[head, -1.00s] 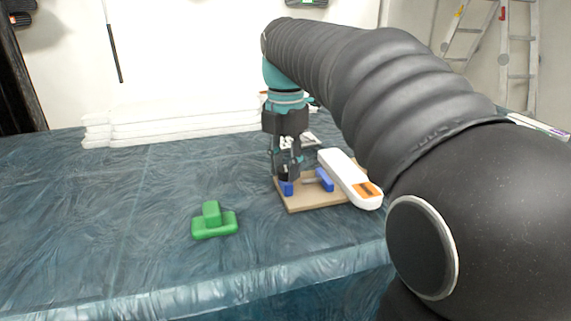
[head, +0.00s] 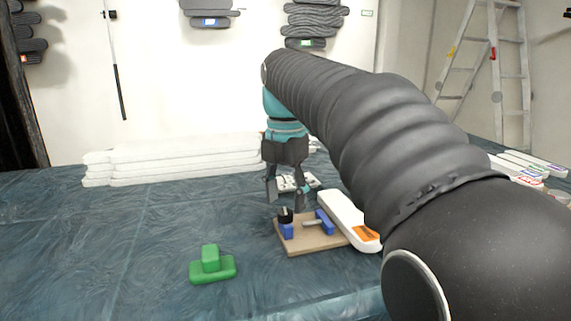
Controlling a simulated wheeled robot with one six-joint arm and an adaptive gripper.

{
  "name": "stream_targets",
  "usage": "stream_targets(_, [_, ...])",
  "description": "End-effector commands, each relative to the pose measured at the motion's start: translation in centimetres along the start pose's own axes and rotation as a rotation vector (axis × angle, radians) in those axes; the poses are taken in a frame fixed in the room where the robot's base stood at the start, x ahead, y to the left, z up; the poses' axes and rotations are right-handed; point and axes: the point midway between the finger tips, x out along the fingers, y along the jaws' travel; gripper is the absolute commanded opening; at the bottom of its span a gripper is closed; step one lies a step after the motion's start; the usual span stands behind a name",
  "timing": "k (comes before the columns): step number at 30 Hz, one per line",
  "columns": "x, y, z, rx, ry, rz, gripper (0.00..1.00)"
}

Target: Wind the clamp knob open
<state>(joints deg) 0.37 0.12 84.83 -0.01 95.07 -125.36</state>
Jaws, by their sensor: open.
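A clamp with two blue jaws, one at the left (head: 287,231) and one at the right (head: 325,222), sits on a tan board (head: 310,245). A grey rod (head: 311,223) shows between the jaws. A small black knob (head: 285,214) stands at the left jaw. My gripper (head: 286,206) points straight down just above the knob, its two fingers spread apart with nothing held between them. The fingertips are at about the height of the knob's top; whether they touch it is too small to tell.
A white device with an orange label (head: 345,215) lies along the board's right side. A green block (head: 211,265) stands at the front left. Stacked white slabs (head: 180,160) lie behind. Several white boxes (head: 525,165) are at the far right. The left of the table is clear.

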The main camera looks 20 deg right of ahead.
Motion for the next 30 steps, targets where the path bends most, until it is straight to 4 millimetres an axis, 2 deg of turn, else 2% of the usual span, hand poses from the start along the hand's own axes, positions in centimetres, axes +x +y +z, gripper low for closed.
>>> stream_targets(3, [-2.4, 0.1, 0.1, 0.000, -0.003, 0.004, 0.58])
stream_targets(9, [-6.0, 0.1, 0.1, 0.000, -0.002, 0.003, 0.58])
stream_targets(15, [-8.3, 0.1, 0.1, 0.000, -0.001, 0.001, 0.58])
stream_targets(21, [-9.3, 0.0, 0.0, 0.000, -0.001, 0.000, 0.58])
stream_targets(30, [-9.3, 0.0, 0.0, 0.000, 0.000, 0.000, 0.58])
